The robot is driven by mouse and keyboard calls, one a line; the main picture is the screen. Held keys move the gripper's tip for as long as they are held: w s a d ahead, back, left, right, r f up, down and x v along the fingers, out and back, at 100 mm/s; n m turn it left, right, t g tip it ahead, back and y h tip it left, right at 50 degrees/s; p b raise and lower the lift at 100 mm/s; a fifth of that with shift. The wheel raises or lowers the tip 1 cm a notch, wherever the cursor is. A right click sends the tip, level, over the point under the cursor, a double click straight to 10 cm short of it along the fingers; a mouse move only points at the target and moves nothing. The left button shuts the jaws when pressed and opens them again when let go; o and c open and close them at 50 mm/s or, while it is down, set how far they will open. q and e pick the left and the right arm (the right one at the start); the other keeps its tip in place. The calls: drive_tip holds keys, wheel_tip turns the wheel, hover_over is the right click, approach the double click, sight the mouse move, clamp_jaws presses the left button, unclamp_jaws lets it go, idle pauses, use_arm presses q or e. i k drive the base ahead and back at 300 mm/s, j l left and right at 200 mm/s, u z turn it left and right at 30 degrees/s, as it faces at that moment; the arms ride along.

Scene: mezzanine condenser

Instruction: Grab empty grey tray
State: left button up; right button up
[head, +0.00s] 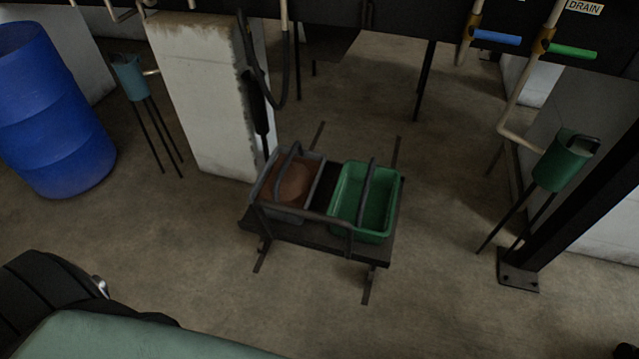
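A grey tray (313,189) with a dark arched handle sits on the left of a low dark stand (310,237). Its inside shows a reddish-brown patch; I cannot tell whether this is contents or a stain. A green tray (379,230) with a dark handle sits to its right and looks empty. A dark rail of the stand runs across the front of both trays and hides part of their near sides. Neither of my grippers can be made out; only parts of my own body show at the lower left.
A pale pillar (205,100) with a dark hose stands right behind the grey tray. A blue drum (50,110) stands at the left. A green funnel (563,162) on legs and a black post (580,215) stand at the right. Floor before the stand is clear.

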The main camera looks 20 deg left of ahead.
sight(292, 176)
drive_tip(key=j+z, duration=0.6)
drive_tip(key=z, duration=0.15)
drive_tip(key=j+z, duration=0.75)
drive_tip(key=l, duration=0.1)
